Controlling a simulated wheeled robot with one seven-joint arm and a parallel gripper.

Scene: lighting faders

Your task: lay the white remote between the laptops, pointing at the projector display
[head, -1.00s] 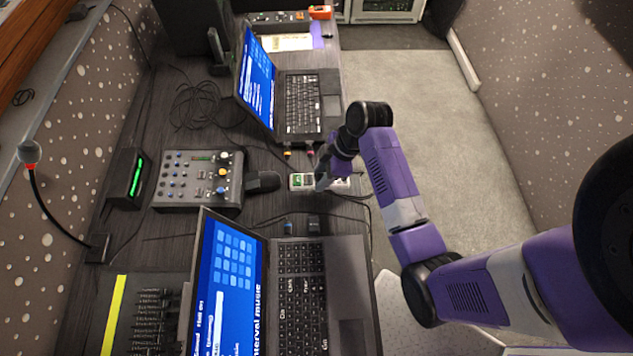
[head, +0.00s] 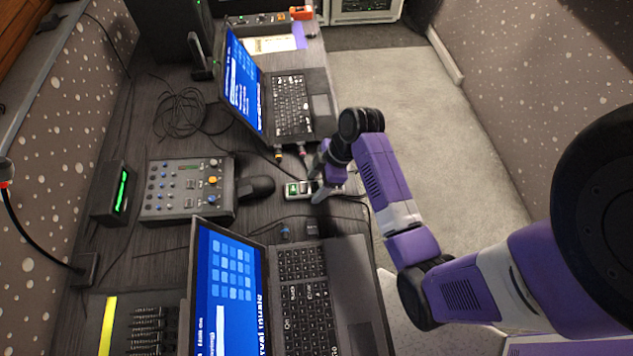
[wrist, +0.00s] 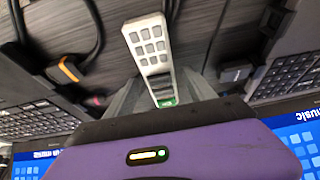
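The white remote (head: 294,189) lies on the dark desk between the two laptops, its length running left to right, with a green patch at its left end. My gripper (head: 318,190) is down over its middle and hides part of it. In the wrist view the remote (wrist: 148,42) shows grey buttons and lies between the fingers of my gripper (wrist: 160,88), which look apart. The far laptop (head: 292,105) and the near laptop (head: 345,285) both have blue screens. I cannot make out a projector display.
A grey mixer (head: 187,188) and a black microphone (head: 256,188) are left of the remote. Cables run around it, and plugs (head: 290,152) stick out of the far laptop's side. A lit green box (head: 116,193) stands further left. Open floor (head: 440,160) is at the right.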

